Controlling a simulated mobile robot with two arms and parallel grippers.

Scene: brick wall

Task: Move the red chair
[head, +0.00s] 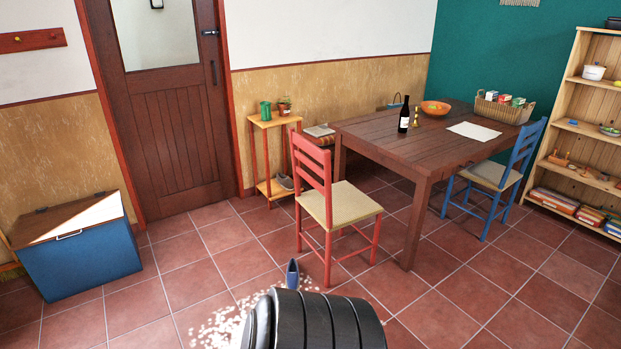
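The red chair (341,204) stands upright on the tiled floor in the middle of the head view. It has a red slatted back and a pale woven seat. It is beside the left end of the dark wooden table (402,150), with its back toward the left. A dark ribbed cylindrical part, probably of my own body, shows at the bottom centre, in front of the chair and apart from it. Neither of my grippers is in view.
A blue chest (80,250) stands left, a small stand (267,124) behind. A blue chair (496,176) and shelf (577,130) are right. Floor at front right is clear.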

